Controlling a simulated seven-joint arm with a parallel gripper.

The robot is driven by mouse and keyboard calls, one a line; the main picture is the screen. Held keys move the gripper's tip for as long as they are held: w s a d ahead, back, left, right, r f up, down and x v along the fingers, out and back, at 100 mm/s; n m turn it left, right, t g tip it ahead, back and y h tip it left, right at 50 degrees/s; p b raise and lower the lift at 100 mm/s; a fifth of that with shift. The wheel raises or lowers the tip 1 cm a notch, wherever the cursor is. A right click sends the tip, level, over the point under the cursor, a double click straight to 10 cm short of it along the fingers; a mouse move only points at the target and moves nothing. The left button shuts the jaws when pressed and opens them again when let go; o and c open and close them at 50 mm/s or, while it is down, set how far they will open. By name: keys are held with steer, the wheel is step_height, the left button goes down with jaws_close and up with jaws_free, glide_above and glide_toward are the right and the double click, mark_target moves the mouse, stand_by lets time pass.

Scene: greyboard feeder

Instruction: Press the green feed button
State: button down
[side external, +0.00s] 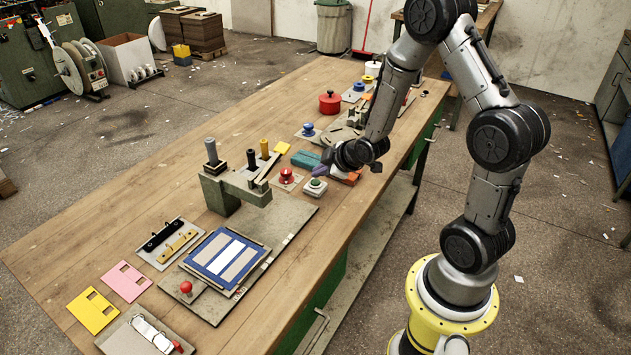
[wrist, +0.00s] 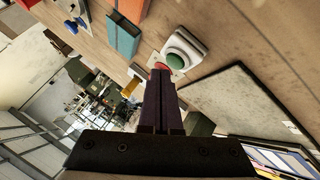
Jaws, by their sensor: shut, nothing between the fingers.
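The green feed button (side external: 315,183) sits on a small pale box on the wooden bench, right of a red button (side external: 286,175). My gripper (side external: 320,170) is shut and empty, with its dark purple fingertips just above the green button in the side view. In the wrist view the green button (wrist: 176,61) in its pale housing (wrist: 188,44) lies just beyond and to the right of my closed fingertips (wrist: 160,75). The fingertips look apart from it, but the exact gap cannot be told. The red button is partly hidden behind the fingertips there.
A teal block (side external: 305,159) and an orange-red block (side external: 345,176) lie close by the green button. A grey press fixture (side external: 238,187) with upright posts stands to the left. A red pot (side external: 330,103) and blue knob (side external: 308,129) stand farther back.

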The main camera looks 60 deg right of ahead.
mark_target(319, 183)
steer(key=shift+f, duration=0.3)
steer(key=shift+f, duration=0.5)
stand_by(0.7)
steer(key=shift+r, duration=0.9)
steer(key=shift+r, duration=0.1)
steer(key=shift+r, duration=2.45)
